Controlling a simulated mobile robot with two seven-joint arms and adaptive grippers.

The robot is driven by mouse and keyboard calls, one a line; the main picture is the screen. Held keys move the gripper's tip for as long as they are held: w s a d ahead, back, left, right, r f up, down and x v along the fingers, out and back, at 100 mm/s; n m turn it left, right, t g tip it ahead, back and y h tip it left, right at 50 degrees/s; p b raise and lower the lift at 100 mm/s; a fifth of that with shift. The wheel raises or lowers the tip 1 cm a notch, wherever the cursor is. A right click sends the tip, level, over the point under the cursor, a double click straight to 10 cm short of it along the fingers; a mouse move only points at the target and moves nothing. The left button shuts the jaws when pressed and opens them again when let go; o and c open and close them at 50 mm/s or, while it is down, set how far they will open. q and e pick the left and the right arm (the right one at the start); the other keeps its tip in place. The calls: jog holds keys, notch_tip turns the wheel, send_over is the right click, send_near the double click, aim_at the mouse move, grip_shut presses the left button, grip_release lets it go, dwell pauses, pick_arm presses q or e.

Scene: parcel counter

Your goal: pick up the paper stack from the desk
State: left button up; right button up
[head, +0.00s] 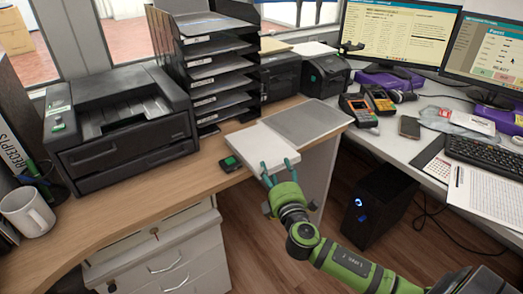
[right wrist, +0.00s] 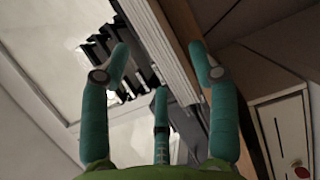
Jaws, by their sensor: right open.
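The paper stack (head: 250,146) is a white, flat block lying on the wooden desk (head: 215,180) near its front edge, left of a grey flat panel. My right gripper (head: 279,167) is at the stack's near right corner in the head view, its teal fingers apart and pointing at it. In the right wrist view the right gripper (right wrist: 158,50) shows its fingers spread. A layered edge (right wrist: 163,45), probably the stack's side, runs between them. I cannot tell whether any finger touches it. My left gripper is not in view.
A black printer (head: 120,125) and a tray tower (head: 215,75) stand behind and left. The grey panel (head: 305,122) lies to the right. A computer tower (head: 378,205) stands on the floor.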

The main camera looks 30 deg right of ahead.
aim_at(261, 148)
jog(key=x, duration=0.3)
jog(key=shift+w+d+f, duration=0.15)
jog(key=shift+w, duration=0.2)
grip_shut()
